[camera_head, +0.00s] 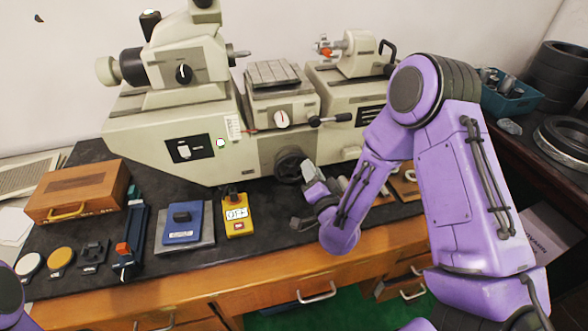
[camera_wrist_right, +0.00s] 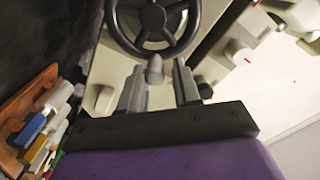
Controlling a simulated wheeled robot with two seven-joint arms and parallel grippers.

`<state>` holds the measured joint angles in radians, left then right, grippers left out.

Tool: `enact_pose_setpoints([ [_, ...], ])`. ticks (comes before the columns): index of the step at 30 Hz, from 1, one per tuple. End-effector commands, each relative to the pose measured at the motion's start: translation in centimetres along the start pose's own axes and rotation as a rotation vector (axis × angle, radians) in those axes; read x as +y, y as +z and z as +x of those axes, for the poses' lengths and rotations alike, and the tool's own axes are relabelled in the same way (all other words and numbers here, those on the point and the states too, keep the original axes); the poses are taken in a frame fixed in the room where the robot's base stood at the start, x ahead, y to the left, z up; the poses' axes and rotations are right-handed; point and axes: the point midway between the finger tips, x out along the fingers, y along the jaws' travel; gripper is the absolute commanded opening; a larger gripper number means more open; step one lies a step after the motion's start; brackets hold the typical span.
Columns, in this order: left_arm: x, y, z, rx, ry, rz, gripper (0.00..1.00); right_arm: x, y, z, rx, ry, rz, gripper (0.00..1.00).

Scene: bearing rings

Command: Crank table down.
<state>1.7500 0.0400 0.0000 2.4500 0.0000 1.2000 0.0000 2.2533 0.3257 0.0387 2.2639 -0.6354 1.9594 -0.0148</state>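The pale measuring machine (camera_head: 190,135) stands at the back of the bench. Its small grooved table (camera_head: 272,74) sits mid-machine, above a column with a dial. A black handwheel (camera_head: 288,163) is low on the front and also shows in the right wrist view (camera_wrist_right: 152,48). My right gripper (camera_head: 312,182) is at the handwheel's lower right. In the right wrist view its two fingers (camera_wrist_right: 160,88) are apart, with the wheel's grey crank knob (camera_wrist_right: 155,70) between their tips. A gap shows beside the knob; I cannot tell whether either finger touches it. My left gripper is out of view.
A scale (camera_head: 233,127) with a red pointer is on the machine's front. A yellow box (camera_head: 237,215), a blue block (camera_head: 183,222) and a wooden case (camera_head: 75,191) lie to the left. A wooden tray (camera_wrist_right: 28,122) of small parts lies near my right gripper.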

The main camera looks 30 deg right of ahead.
Motion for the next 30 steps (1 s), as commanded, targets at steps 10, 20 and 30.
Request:
enact_pose_setpoints([
  [10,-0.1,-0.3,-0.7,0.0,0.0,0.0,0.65,-2.8,0.8,0.0,-0.005,-0.01,-0.546,0.29],
  [20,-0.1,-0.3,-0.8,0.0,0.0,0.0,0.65,-3.9,2.1,-0.1,-0.004,-0.003,-0.95,0.29],
  [30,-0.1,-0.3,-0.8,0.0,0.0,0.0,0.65,-3.9,2.1,-3.7,-0.005,-0.003,-0.945,0.29],
])
